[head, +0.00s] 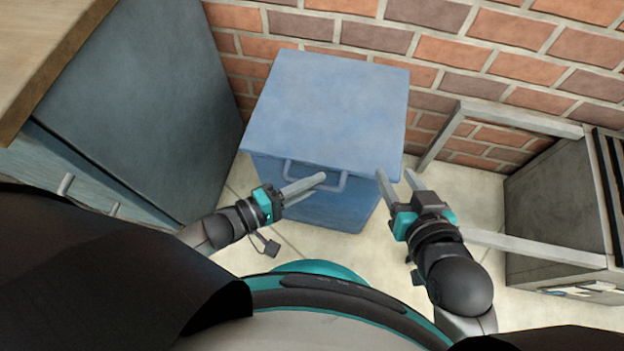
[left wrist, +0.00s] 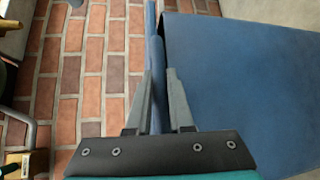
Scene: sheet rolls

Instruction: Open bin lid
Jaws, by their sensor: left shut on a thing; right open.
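The blue bin (head: 345,212) stands on the floor against the brick wall. Its flat blue lid (head: 330,105) lies down over the top in the head view. A bar handle (head: 337,186) sticks out at the lid's front edge. My left gripper (head: 322,179) is at the handle, its fingers shut on the bar. In the left wrist view the fingers (left wrist: 160,100) close around a blue bar beside the blue bin surface (left wrist: 235,85). My right gripper (head: 394,175) is open and empty, just right of the bin's front right corner.
A dark cabinet (head: 150,100) with a wooden top (head: 45,45) stands close on the left. A grey metal frame (head: 520,118) and a grey appliance (head: 560,205) stand on the right. Bare tiled floor (head: 475,200) shows between the bin and the appliance.

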